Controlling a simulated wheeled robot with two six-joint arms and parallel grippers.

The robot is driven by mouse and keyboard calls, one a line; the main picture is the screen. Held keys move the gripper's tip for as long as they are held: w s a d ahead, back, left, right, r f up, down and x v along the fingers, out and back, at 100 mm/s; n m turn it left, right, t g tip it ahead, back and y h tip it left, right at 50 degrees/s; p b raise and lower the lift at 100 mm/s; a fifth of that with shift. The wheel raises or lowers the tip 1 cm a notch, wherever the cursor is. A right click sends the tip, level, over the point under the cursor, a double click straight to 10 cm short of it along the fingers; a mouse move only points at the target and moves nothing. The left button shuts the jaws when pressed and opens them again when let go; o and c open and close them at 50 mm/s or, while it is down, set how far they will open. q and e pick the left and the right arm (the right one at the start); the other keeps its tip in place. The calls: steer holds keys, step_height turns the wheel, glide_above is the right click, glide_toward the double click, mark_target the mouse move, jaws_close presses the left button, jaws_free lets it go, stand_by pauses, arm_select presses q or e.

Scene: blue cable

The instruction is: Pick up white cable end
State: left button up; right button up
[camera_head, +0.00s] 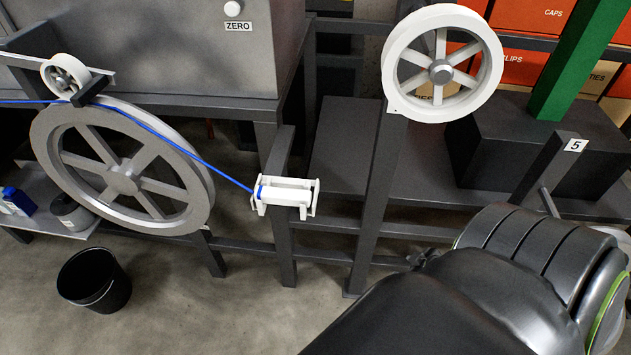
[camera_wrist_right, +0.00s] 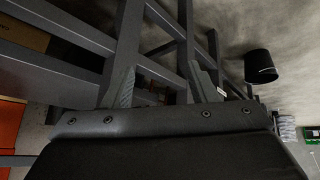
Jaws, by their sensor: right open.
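The white cable end (camera_head: 283,197) is a short white piece in a white bracket on a dark upright post, in the middle of the head view. The blue cable (camera_head: 205,161) runs to it from the upper left, passing the small white pulley and the large grey wheel. My right arm comes in from the lower right. My right gripper (camera_head: 420,258) shows small and dark, to the right of and below the cable end, apart from it. In the right wrist view its two fingers (camera_wrist_right: 160,84) are spread with nothing between them. The cable end is not clear in that view. My left gripper is not in view.
Dark frame posts (camera_head: 370,205) and crossbars stand between my right gripper and the cable end. A white spoked wheel (camera_head: 413,108) tops one post. A large grey wheel (camera_head: 122,182) stands left. A black bucket (camera_head: 93,282) sits on the floor, also in the wrist view (camera_wrist_right: 259,67).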

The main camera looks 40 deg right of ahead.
steer(key=w+a+r+n+t+y+p, duration=0.15)
steer(key=w+r, duration=0.25)
steer(key=r, duration=0.7)
steer(key=w+a+r+n+t+y+p, duration=0.1)
steer(key=w+a+r+n+y+p, duration=0.2)
steer(key=r, duration=0.7)
arm_select(q)
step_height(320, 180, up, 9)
steer(key=p, duration=0.4)
arm_select(e)
steer(key=n+y, duration=0.3)
steer(key=y, duration=0.2)
glide_toward(287, 195)
steer(key=b+x, duration=0.1)
steer(key=b, duration=0.5)
steer(key=b+x, duration=0.2)
steer(key=b, duration=0.4)
steer(key=shift+f+t, duration=0.25)
steer(key=shift+f, duration=0.05)
steer(key=shift+w+a+r, duration=0.1)
steer(key=shift+w+a, duration=0.1)
steer(key=shift+w, duration=0.05)
steer(key=shift+x, duration=0.85)
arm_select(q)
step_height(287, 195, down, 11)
